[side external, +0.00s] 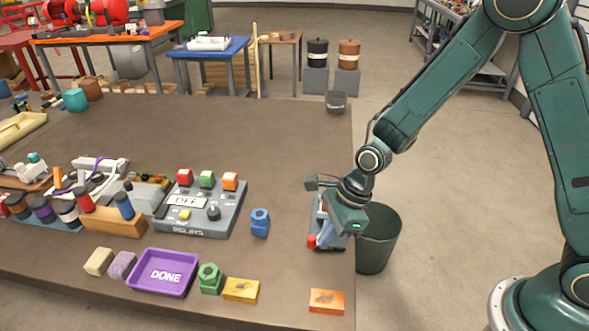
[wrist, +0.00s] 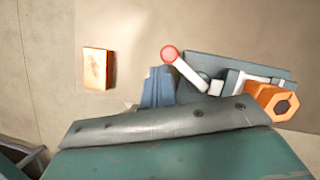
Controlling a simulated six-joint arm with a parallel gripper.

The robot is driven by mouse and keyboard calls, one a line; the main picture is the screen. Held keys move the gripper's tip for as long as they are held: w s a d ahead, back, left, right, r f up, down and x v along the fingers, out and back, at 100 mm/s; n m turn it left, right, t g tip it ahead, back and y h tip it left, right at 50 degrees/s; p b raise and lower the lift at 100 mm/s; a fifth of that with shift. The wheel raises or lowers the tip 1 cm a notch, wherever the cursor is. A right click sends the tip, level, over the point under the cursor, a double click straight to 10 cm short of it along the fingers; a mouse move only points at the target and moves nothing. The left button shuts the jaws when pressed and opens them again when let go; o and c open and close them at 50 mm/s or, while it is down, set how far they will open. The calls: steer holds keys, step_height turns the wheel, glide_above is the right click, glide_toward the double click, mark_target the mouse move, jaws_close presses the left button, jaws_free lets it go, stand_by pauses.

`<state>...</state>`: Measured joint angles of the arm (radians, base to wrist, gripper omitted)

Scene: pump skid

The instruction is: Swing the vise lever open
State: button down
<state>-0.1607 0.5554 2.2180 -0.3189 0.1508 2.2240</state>
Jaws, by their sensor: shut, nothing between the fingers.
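The vise (side external: 330,246) stands near the right edge of the table in the side view, mostly hidden behind my gripper (side external: 326,238). In the wrist view, the vise (wrist: 240,68) has a grey base and a white lever (wrist: 186,71) ending in a red knob (wrist: 169,53). The knob also shows in the side view (side external: 311,240). An orange hex part (wrist: 275,101) sits at the vise's right end. My gripper's blue fingers (wrist: 159,88) are shut and empty, just left of the lever. I cannot tell whether they touch it.
An orange block (side external: 327,301) lies near the front edge. A dark bin (side external: 377,240) stands on the floor beside the table, close to my gripper. A blue nut part (side external: 260,223), a relay box (side external: 200,210) and a purple DONE tray (side external: 163,272) lie left.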

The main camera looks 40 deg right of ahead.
steer(key=shift+s, duration=0.1)
steer(key=shift+s+d, duration=1.35)
steer(key=shift+s, duration=0.2)
steer(key=s+a+v, duration=0.1)
steer(key=v, duration=0.8)
steer(key=shift+s+r, duration=0.15)
steer(key=shift+r, duration=0.35)
steer(key=shift+r, duration=0.1)
